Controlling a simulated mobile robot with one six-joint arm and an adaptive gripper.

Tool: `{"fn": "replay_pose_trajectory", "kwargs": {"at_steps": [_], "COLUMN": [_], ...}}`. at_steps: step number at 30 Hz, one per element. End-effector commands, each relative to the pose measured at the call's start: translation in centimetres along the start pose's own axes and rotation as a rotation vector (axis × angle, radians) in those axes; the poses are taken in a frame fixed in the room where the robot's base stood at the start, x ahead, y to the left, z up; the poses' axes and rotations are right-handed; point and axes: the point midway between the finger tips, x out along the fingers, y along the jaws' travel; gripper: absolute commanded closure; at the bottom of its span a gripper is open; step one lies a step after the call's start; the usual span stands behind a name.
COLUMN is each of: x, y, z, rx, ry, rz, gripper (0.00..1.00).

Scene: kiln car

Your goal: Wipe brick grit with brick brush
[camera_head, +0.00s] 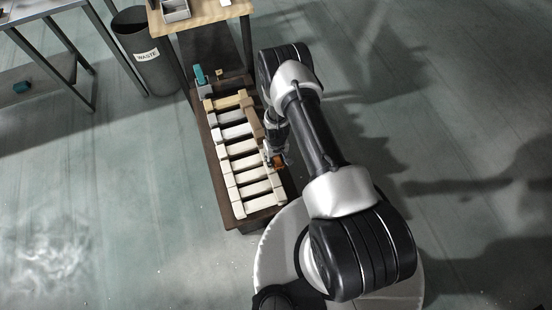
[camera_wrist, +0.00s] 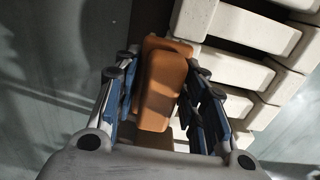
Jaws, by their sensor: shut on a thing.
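My gripper (camera_wrist: 160,95) is shut on an orange-brown block-like thing, which I take to be the brick brush (camera_wrist: 163,85). It also shows in the head view as a small orange patch (camera_head: 279,161) at the right edge of the kiln car (camera_head: 228,212). Rows of pale bricks (camera_head: 247,163) lie on the car, with dark gaps between them. In the wrist view the pale bricks (camera_wrist: 255,30) are beyond and to the right of the brush. I cannot make out the brick grit. My arm hides part of the car's right side, and the brush's underside is hidden.
A wooden-topped table (camera_head: 210,14) with a small tray (camera_head: 176,10) stands behind the car. A teal object (camera_head: 200,75) is at the car's far end. A waste bin (camera_head: 146,52) and a metal table (camera_head: 52,65) are at the left. The floor left of the car is clear.

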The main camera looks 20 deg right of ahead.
Motion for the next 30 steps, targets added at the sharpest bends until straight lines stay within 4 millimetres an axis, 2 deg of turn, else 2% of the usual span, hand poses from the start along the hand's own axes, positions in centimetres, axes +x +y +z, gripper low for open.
{"fn": "replay_pose_trajectory", "kwargs": {"at_steps": [30], "x": [1.0], "y": [0.0], "z": [0.0], "rx": [0.0], "ry": [0.0], "rz": [0.0], "gripper": [0.81]}}
